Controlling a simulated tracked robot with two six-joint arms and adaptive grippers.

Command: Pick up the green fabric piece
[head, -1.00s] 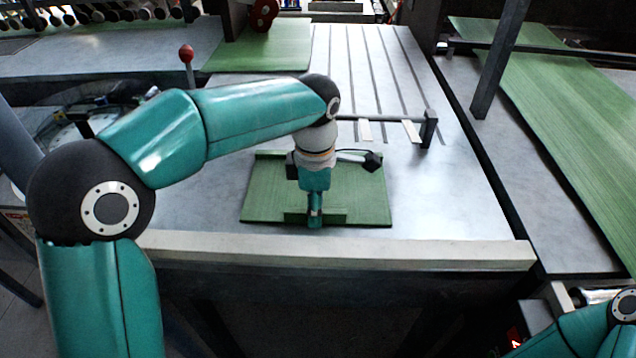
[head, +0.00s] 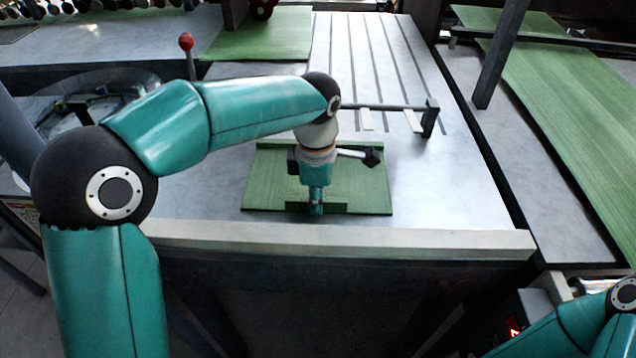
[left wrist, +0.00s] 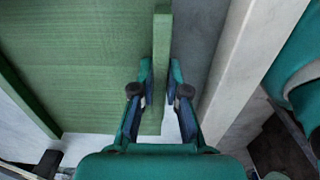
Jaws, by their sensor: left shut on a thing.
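The green fabric piece (head: 360,182) lies on the grey metal bench, near its front rail. It has a narrow raised strip at its near edge. My left gripper (head: 316,208) points down at that strip in the head view. In the left wrist view the left gripper (left wrist: 163,82) has one finger on each side of the strip (left wrist: 162,45) and is shut on it. The rest of the fabric (left wrist: 85,70) looks flat on the bench. Only part of my right arm shows, at the lower right of the head view; its gripper is out of view.
A pale rail (head: 340,238) runs along the bench's front edge. A dark bar with an upright end (head: 430,118) stands behind the fabric. A red-knobbed lever (head: 187,60) stands at left. Other green sheets lie at the back (head: 265,35) and right (head: 560,110). The bench right of the fabric is clear.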

